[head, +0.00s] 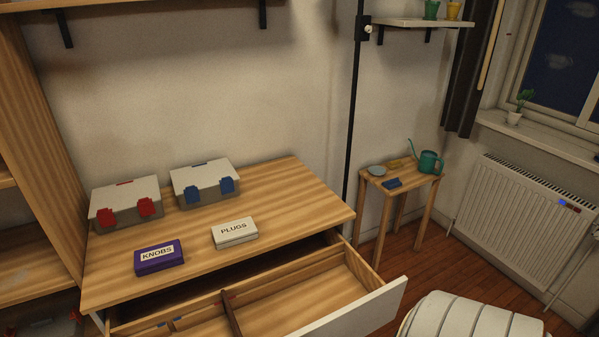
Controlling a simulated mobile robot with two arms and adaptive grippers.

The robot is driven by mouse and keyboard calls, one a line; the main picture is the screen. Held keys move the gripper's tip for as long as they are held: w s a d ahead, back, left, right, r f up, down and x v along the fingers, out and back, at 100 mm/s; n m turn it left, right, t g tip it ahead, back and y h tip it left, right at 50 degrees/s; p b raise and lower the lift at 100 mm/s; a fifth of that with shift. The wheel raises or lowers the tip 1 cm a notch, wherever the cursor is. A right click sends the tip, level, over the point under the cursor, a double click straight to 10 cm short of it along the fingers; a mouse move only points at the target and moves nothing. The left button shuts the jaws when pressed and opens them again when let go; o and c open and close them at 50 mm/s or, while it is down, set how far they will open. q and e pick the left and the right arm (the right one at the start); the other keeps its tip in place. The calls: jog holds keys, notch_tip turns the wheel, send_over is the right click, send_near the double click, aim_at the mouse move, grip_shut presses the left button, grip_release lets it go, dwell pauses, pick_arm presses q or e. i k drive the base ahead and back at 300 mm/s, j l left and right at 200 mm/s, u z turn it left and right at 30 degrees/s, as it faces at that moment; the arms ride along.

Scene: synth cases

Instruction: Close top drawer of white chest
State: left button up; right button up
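The chest (290,190) has a wooden top, seen from above. Its top drawer (300,303) is pulled out towards the bottom of the head view. The drawer's white front panel (365,308) shows at the lower right, and the rest of it is cut off by the frame. A wooden divider (232,313) splits the inside, and the right compartment looks empty. A few small items lie in the left part, too small to tell. Neither of my grippers is in view.
On the chest top are a red-latched case (125,205), a blue-latched case (205,184), a purple KNOBS box (159,258) and a white PLUGS box (235,233). A small table (400,185) stands right. A white ribbed rounded thing (470,317) is close to the drawer front.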

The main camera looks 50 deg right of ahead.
aim_at(317, 285)
jog(key=z, duration=1.2)
